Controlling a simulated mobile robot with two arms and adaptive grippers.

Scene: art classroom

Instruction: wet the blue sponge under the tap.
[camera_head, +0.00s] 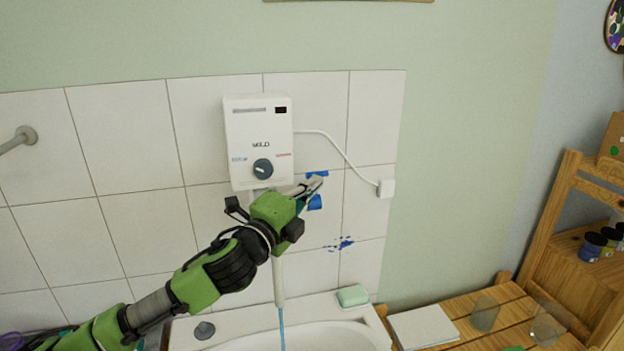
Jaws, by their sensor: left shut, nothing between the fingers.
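My left arm comes in from the lower left, and its gripper (316,184) is shut in front of the tiled wall, just right of the lower part of a white water heater (258,150). Blue patches (315,203) show right behind and beside the fingertips; I cannot tell whether they are paint on the tiles or part of the blue sponge. A pale spout (278,280) hangs below the heater, and a thin stream of water (282,325) runs from it into the white sink (318,336). My right gripper is not in view.
A pale green soap bar or sponge (352,296) lies on the sink's back rim. Blue splatter (342,244) marks the tiles. A white cable runs to an outlet (386,188). A slatted wooden table (460,304) with a pale pad (423,327) stands at right, beside a wooden shelf.

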